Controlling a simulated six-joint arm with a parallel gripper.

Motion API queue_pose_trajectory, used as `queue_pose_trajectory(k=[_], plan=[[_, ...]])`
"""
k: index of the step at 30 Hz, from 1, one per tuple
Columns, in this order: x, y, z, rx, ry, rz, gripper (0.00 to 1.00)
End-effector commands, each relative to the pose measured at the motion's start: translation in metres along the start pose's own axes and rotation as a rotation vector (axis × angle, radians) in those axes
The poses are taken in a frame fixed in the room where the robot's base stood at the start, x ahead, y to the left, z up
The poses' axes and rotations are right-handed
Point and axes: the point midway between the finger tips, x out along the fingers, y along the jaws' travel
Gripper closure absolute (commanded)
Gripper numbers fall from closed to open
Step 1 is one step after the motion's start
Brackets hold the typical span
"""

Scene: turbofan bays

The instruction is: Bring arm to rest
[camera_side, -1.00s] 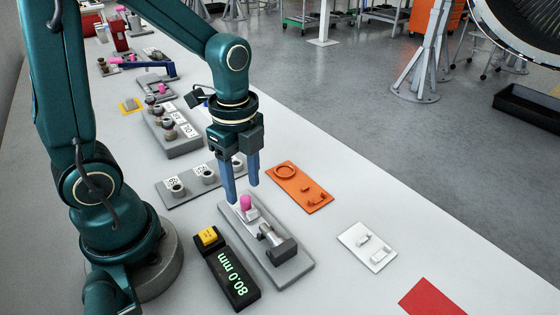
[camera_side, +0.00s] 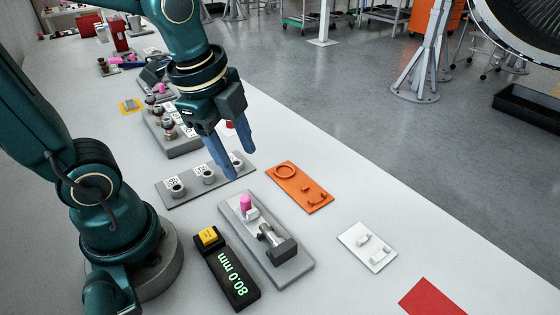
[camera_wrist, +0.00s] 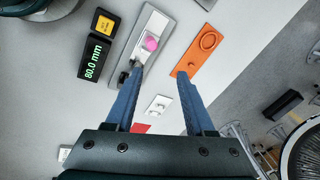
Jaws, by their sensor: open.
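My gripper (camera_side: 240,164) has two blue fingers and is open and empty. In the side view it hangs tilted above the bench, over the grey plate with several round sockets (camera_side: 194,192). In the wrist view its fingers (camera_wrist: 158,72) stand apart with nothing between them. The grey fixture (camera_side: 305,268) with a pink knob (camera_side: 245,203) and a metal cylinder (camera_side: 270,236) lies in front of the gripper, clear of the fingers. The pink knob also shows in the wrist view (camera_wrist: 151,43).
A black gauge (camera_side: 236,285) reading 80.0 mm lies beside the fixture. An orange plate (camera_side: 290,187), a white plate (camera_side: 352,235) and a red square (camera_side: 430,298) lie to the right. A grey block with several capped parts (camera_side: 182,148) stands behind. The right bench edge is free.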

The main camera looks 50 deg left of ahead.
Motion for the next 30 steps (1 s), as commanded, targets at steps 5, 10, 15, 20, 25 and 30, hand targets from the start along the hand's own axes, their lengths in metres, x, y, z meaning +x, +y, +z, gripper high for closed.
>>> queue_pose_trajectory(k=[5,10,15,20,25,30], plan=[[-0.023,0.015,-0.001,-0.407,0.106,-0.127,0.46],[-0.028,0.025,0.001,-0.789,0.193,-0.152,0.46],[-0.024,0.03,0.003,-1.039,0.21,-0.126,0.46],[-0.024,0.029,0.003,-1.121,0.217,-0.119,0.46],[-0.024,0.029,0.003,-1.126,0.217,-0.119,0.46],[-0.024,0.029,0.003,-1.124,0.217,-0.119,0.46]])
